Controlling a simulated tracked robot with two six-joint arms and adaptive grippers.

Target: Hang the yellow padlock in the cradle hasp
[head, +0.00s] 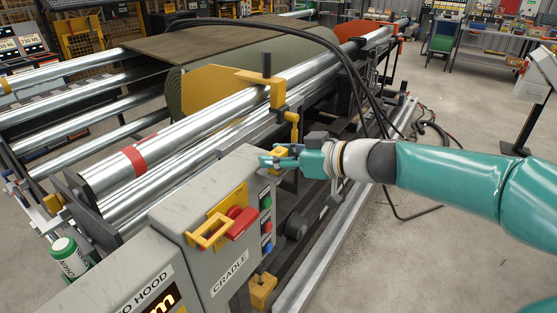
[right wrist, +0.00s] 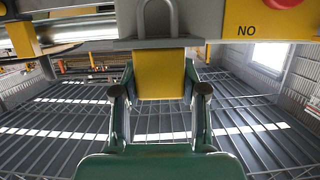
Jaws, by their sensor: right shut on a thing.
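The yellow padlock (right wrist: 160,75) is between the two fingers of my right gripper (right wrist: 160,92) in the right wrist view, its grey shackle (right wrist: 158,14) pointing up. In the head view my right gripper (head: 281,159) reaches in from the right, beyond the right edge of the grey control box, and the padlock is hardly visible there. The yellow cradle hasp (head: 208,233) with a red handle (head: 240,222) is on the box above the CRADLE label, left of and nearer than the gripper. The padlock is apart from it. My left gripper is not in view.
The grey control box (head: 165,225) carries green, red and blue buttons on its right side. Steel rollers (head: 180,140) and a turf roll lie behind it. Black cables (head: 350,75) arch behind the gripper. A green can (head: 68,257) stands at the left. Floor at the right is open.

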